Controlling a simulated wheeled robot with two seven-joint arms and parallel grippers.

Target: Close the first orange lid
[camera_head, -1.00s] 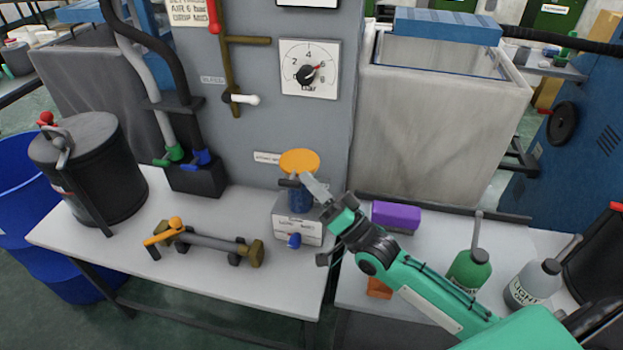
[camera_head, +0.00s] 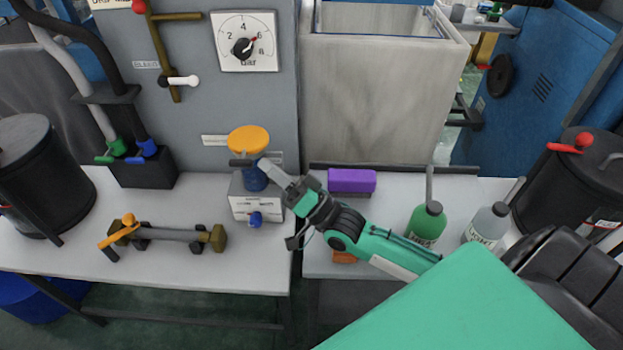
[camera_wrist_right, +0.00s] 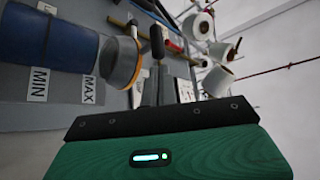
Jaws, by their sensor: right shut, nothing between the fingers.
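The orange lid (camera_head: 248,140) is a round disc at the top of a dark blue cylinder (camera_head: 255,180), which stands on a small white box (camera_head: 245,209) against the grey panel. The disc faces up toward my head camera. My left gripper is out of view.
A purple block (camera_head: 351,180), a green bottle (camera_head: 426,225) and a grey bottle (camera_head: 487,226) stand right of the white box. A brass-ended bar fitting (camera_head: 170,234) lies to its left. A pressure gauge (camera_head: 245,41) hangs above. The table's front left is clear.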

